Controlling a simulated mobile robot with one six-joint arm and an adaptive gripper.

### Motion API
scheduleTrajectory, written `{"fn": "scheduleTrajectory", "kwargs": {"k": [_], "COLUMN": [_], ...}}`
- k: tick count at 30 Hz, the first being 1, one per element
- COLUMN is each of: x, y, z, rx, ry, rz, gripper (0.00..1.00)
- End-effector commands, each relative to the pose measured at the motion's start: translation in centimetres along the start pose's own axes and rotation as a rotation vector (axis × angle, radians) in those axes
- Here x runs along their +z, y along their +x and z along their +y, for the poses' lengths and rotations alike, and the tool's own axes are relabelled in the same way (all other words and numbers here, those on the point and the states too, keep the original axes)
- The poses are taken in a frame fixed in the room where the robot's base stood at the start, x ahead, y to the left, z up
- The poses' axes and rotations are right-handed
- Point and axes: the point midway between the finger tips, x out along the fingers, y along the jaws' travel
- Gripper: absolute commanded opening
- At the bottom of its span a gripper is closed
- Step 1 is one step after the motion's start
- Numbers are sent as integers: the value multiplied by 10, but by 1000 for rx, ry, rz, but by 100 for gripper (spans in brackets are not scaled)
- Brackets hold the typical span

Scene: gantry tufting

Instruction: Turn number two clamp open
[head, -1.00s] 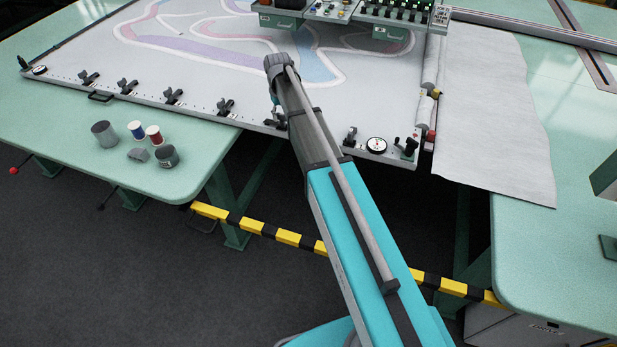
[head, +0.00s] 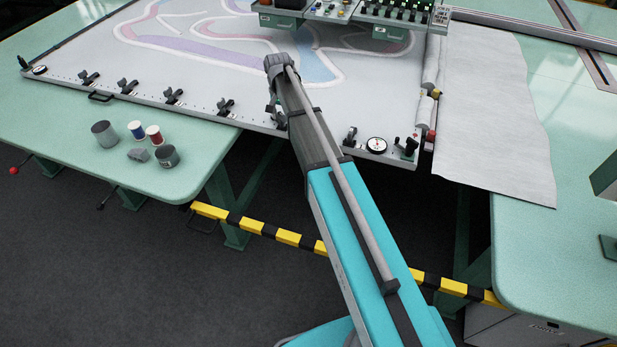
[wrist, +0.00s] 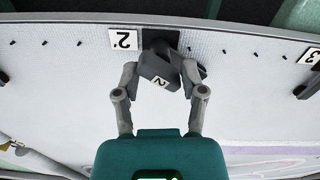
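The number two clamp (wrist: 160,72) is dark grey, with a small "2" label on its lever. It sits on the frame's edge beside a white "2" plate (wrist: 123,39). Its lever lies tilted between the two fingers of my gripper (wrist: 160,76) in the wrist view. The fingers are bent inward and their tips appear to press on the lever's sides; the contact itself is hard to see. In the head view my gripper is mostly hidden behind my wrist, and a little of the clamp (head: 271,109) shows beside it.
Similar clamps stand along the frame's front edge, one to the right of my arm (head: 350,136) and several to the left (head: 224,107). A round dial (head: 376,145) is at the right. Cups and spools (head: 153,134) stand on the green table. Tufting machinery (head: 345,15) is behind.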

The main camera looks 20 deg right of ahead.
Motion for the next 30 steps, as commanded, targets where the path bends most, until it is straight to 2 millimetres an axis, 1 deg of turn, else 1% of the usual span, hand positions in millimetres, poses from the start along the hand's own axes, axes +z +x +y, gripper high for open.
{"fn": "scheduleTrajectory", "kwargs": {"k": [5, 9, 30], "x": [0, 0, 0], "y": [0, -16, -74], "z": [0, 0, 0], "rx": [0, 0, 0], "ry": [113, 123, 120], "rz": [0, 0, 0], "gripper": [53, 53, 53]}}
